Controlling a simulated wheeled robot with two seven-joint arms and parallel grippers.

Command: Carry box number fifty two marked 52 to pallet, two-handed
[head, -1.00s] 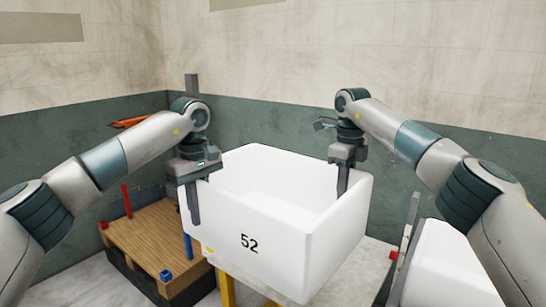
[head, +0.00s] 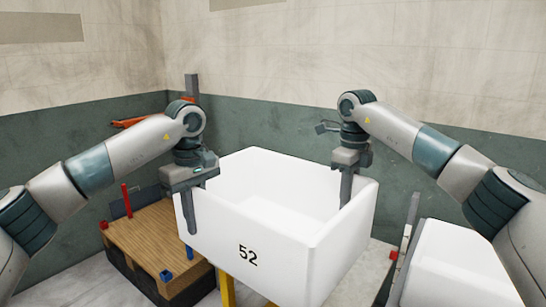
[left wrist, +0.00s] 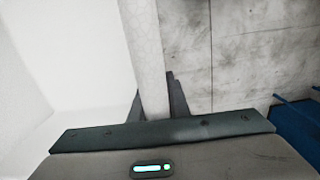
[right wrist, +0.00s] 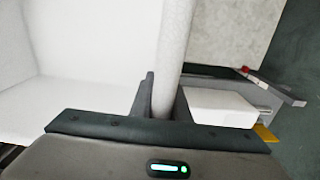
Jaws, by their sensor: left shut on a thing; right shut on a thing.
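The white open-topped box marked 52 (head: 290,254) is in the middle of the head view, upright and empty as far as I see. My left gripper (head: 192,225) is shut on its left wall, and my right gripper (head: 346,200) is shut on its right wall. The left wrist view shows the wall (left wrist: 146,60) between the left fingers (left wrist: 158,102). The right wrist view shows the other wall (right wrist: 174,50) between the right fingers (right wrist: 163,105). The wooden pallet (head: 140,234) is at the left, partly behind the box.
A yellow stand (head: 227,289) shows under the box; I cannot tell whether they touch. Red (head: 127,200) and blue posts rise at the pallet. Another white box (head: 450,265) stands at the right, partly behind my right arm. Walls close off the back.

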